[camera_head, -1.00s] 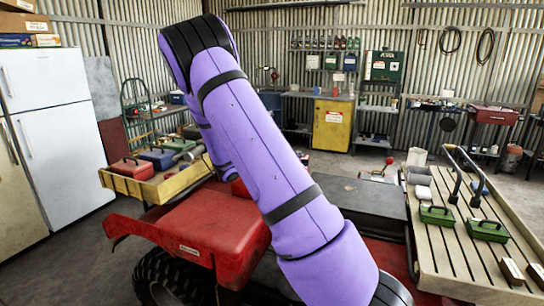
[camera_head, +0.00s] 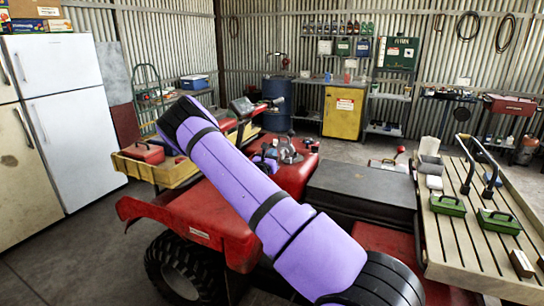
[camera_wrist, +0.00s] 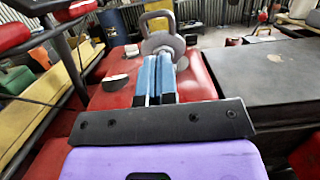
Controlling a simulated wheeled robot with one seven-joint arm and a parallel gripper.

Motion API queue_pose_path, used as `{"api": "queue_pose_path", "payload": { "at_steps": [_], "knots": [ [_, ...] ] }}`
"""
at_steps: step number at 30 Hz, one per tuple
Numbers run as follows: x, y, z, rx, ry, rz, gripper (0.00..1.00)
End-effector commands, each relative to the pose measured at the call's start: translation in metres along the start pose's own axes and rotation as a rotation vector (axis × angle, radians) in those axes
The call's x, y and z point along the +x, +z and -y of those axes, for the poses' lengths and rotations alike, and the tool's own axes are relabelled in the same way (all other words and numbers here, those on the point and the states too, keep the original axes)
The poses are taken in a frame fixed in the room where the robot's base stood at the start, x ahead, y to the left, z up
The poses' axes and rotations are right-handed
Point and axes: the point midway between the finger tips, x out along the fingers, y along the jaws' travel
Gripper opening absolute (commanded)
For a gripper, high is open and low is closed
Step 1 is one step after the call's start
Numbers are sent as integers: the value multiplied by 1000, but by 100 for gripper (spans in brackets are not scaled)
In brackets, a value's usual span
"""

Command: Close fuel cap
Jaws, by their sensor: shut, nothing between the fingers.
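The grey metal fuel cap (camera_wrist: 178,45) has a round disc and an upright loop handle. It is on the red quad body (camera_wrist: 110,95), just beyond my fingertips in the wrist view. In the head view the fuel cap (camera_head: 290,151) shows small, beyond my arm. My gripper (camera_wrist: 160,58) has its two blue fingers together with nothing between them. The fingertips overlap the cap's lower edge in the picture; I cannot tell if they touch it. The cap's seat is hidden, so I cannot tell whether it is open or closed.
A black box (camera_head: 362,190) sits on the quad right of the cap. The handlebars (camera_head: 245,108) rise behind. A yellow tray (camera_head: 165,172) is at left, and a slatted rack (camera_head: 462,235) with green boxes is at right.

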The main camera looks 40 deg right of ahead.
Motion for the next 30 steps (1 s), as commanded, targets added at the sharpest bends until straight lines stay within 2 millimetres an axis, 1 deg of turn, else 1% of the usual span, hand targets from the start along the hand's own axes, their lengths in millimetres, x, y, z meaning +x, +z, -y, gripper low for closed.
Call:
{"api": "queue_pose_path", "payload": {
  "at_steps": [1, 9, 15, 18, 21, 30],
  "knots": [
    [11, 0, 1, 1, -3, 1, 0],
    [61, 0, 1, 1, -3, 2, 0],
    [89, 0, 1, 1, -2, 0, 0],
    [98, 0, 1, 1, -2, 0, 0],
    [103, 0, 1, 1, -1, 0, 0],
    [104, 0, 0, 0, -1, 0, 0]
  ]
}}
